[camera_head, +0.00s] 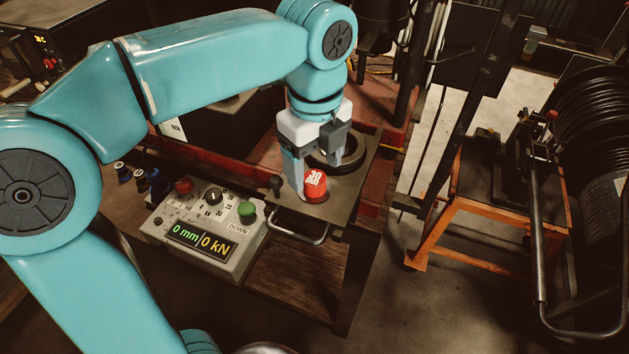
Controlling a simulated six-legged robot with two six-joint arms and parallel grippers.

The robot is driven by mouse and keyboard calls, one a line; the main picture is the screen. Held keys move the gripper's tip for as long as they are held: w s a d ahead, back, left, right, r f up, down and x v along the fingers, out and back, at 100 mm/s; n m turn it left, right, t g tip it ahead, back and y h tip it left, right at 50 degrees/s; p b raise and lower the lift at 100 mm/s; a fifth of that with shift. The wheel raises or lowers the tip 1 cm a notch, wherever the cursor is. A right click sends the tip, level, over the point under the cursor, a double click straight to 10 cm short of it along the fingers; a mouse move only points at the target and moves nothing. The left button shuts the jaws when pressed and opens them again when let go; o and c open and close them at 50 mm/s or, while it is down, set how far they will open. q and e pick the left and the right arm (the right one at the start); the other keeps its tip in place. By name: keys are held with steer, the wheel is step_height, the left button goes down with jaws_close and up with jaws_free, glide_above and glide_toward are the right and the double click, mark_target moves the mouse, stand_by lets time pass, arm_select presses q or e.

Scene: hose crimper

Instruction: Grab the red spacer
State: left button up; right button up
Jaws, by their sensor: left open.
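The red spacer (315,187) is a short red cylinder with white "30" lettering on it. It stands on the dark metal plate (345,205) of the press bench, near the middle of the view. My left gripper (319,180) hangs over the plate from the teal arm, fingers pointing down. Its jaws are open. One finger is close along the spacer's left side, and the other is higher, behind and to its right. I cannot tell whether either finger touches it. My right gripper is not in view.
A control box (205,232) with a dial, red and green buttons and a "0 mm | 0 kN" display stands left of the plate. A black ring (345,160) lies behind the spacer. A metal handle (300,232) juts from the front edge. An orange-legged stand (470,210) is at right.

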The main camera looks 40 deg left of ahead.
arm_select(q)
step_height(320, 180, down, 2)
steer(key=shift+w+f, duration=0.15)
steer(key=c, duration=1.3)
steer(key=shift+c, duration=0.2)
